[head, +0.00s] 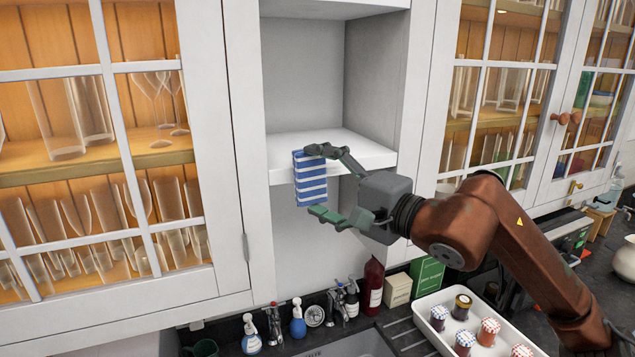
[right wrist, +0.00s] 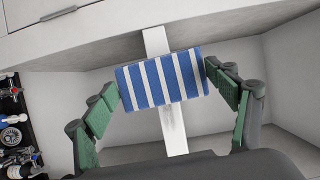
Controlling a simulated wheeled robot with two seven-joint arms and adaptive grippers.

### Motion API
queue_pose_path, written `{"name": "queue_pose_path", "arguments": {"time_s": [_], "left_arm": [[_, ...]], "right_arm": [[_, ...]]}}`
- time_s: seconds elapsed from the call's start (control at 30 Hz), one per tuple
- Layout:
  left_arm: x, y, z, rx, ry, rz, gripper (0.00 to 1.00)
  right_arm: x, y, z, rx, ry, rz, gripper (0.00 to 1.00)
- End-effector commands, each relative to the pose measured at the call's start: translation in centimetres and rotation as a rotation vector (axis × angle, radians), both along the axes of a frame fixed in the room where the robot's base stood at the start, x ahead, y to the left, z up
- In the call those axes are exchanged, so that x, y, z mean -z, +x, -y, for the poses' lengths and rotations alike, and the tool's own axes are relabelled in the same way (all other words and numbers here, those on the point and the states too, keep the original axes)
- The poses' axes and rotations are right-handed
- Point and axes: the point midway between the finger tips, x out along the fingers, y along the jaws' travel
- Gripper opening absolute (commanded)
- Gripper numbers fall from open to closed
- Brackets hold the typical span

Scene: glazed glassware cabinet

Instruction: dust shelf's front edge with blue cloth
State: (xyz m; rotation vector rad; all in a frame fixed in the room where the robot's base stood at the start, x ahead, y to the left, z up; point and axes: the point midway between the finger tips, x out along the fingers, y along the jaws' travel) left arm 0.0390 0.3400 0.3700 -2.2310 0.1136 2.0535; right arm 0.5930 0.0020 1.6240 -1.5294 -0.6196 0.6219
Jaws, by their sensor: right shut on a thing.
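The blue cloth (head: 310,180), with white stripes, is a folded pad at the left part of the front edge (head: 363,165) of the white open shelf (head: 345,146). My right gripper (head: 317,182) comes in from the right and is shut on the cloth, one finger above and one below. In the right wrist view the cloth (right wrist: 162,80) is held between both finger pads (right wrist: 164,90) and crosses in front of the white shelf edge (right wrist: 173,128). The cloth hides part of the edge; I cannot tell whether they touch. My left gripper is not in view.
Glazed cabinet doors with glassware stand on the left (head: 110,130) and right (head: 500,90). Below are spray bottles (head: 298,320), a dark red bottle (head: 373,287) and a white tray of jars (head: 420,306). The niche around the shelf is empty.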

Motion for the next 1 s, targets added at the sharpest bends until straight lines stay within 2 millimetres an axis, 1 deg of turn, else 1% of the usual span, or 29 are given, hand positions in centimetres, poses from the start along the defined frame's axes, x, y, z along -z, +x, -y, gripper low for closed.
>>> {"name": "queue_pose_path", "arguments": {"time_s": [0.03,0.2,0.5,0.6,1.0], "left_arm": [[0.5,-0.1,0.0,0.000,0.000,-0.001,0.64],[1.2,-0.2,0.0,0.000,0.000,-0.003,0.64],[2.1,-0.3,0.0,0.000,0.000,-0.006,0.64],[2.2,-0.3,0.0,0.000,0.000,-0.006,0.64],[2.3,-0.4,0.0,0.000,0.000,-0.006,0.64]], "right_arm": [[0.1,-0.5,0.3,0.001,0.000,0.003,0.60],[0.2,-2.0,0.9,0.001,-0.001,0.001,0.60],[0.1,-4.4,1.9,0.001,0.000,0.001,0.60],[0.1,-4.7,2.0,0.000,0.000,0.001,0.60],[0.0,-5.1,2.1,0.000,0.001,0.001,0.60]]}}
